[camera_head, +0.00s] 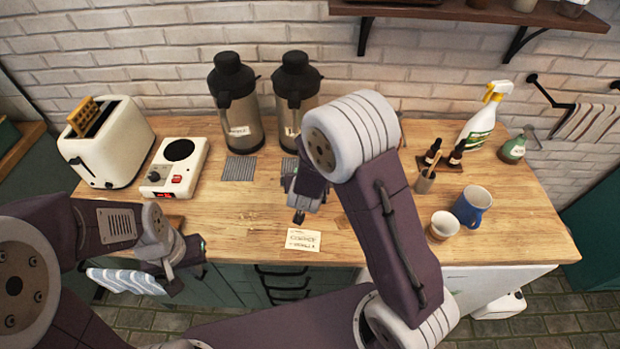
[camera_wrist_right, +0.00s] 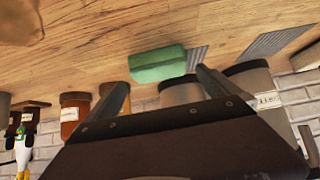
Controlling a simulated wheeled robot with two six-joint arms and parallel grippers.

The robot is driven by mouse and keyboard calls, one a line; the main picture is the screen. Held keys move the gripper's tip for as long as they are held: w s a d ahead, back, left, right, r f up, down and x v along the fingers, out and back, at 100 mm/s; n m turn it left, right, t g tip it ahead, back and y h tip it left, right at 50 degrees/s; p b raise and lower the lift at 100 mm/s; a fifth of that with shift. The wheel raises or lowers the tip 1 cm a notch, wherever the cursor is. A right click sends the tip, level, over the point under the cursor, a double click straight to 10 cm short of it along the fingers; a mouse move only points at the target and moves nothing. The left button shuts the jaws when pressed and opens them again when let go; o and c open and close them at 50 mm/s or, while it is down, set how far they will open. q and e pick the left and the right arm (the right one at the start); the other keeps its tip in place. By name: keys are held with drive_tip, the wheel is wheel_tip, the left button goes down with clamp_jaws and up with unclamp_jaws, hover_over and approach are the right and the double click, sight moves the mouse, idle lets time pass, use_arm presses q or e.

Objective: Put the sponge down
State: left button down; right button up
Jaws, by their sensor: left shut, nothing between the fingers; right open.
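The green sponge (camera_wrist_right: 157,64) shows in the right wrist view, on the wooden counter beside a striped grey mat (camera_wrist_right: 198,58). In the head view my right arm hides it. My right gripper (camera_head: 298,215) points down over the counter, in front of the second flask. In its wrist view the open fingers (camera_wrist_right: 160,90) stand apart, with the sponge beyond their tips; I see no grip on it. My left gripper (camera_head: 172,285) is shut and empty, low at the counter's front edge near a striped towel (camera_head: 125,280).
Two steel flasks (camera_head: 236,115) stand at the back. A toaster (camera_head: 112,145) and a small hotplate (camera_head: 175,168) are at left. A blue mug (camera_head: 472,208), a white cup (camera_head: 442,226) and a spray bottle (camera_head: 480,120) are at right. A paper note (camera_head: 303,240) lies near the front edge.

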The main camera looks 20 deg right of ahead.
drive_tip(key=x, duration=0.5)
drive_tip(key=shift+s+r, duration=0.1)
drive_tip(key=c, duration=1.4)
drive_tip(key=shift+o, duration=0.2)
drive_tip(key=shift+r, duration=0.55)
wheel_tip(320, 180, up, 3)
drive_tip(key=shift+r+p, duration=0.1)
drive_tip(key=shift+p, duration=0.4)
drive_tip(key=s+d+r+b, duration=0.1)
drive_tip(key=s+d+r, duration=0.5)
drive_tip(key=s+d, duration=0.1)
drive_tip(key=shift+s+d+r, duration=0.35)
drive_tip(key=shift+s, duration=0.55)
